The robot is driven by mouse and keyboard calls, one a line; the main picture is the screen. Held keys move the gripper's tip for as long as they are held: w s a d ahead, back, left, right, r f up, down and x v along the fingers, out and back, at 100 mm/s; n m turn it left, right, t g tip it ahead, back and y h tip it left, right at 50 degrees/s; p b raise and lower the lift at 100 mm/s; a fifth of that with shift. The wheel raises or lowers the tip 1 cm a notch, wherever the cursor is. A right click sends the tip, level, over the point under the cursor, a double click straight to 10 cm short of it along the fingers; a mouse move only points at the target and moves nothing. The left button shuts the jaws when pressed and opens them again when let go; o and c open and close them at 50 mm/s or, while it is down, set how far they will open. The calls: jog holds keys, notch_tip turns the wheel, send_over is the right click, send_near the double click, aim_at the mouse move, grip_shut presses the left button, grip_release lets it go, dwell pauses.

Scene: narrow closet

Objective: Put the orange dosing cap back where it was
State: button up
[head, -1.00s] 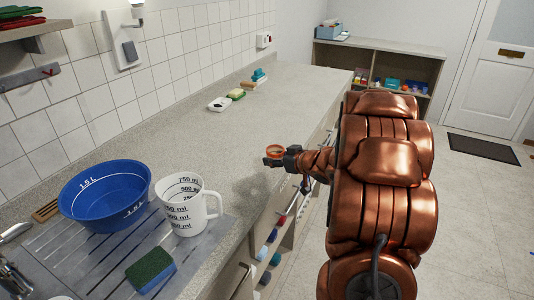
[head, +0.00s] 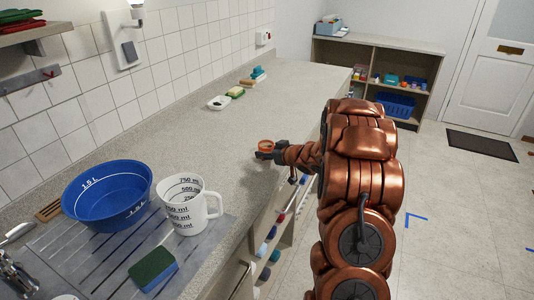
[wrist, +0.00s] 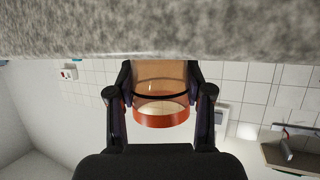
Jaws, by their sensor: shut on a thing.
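The orange dosing cap (head: 265,147) is held in my gripper (head: 264,154) at the right side of the long counter, past the white measuring jug. The fingers are closed on the cap from both sides. The head view does not clearly show whether the cap is above the counter or touching it.
A blue basin (head: 106,195), the white measuring jug (head: 188,206) and a green-and-blue sponge (head: 153,269) are near. A soap bar (head: 247,84) and other small items sit at the wall. The mid-counter (head: 205,140) is clear. A shelf unit (head: 375,52) stands behind.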

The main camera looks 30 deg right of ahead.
jog(key=shift+f, duration=0.3)
jog(key=shift+f, duration=0.2)
jog(key=o, duration=1.2)
jog(key=shift+c, duration=0.2)
jog(key=shift+r, duration=0.1)
jog(key=shift+r, duration=0.15)
jog(key=b+v, duration=0.1)
jog(key=v, duration=1.1)
jog(key=shift+b, duration=0.3)
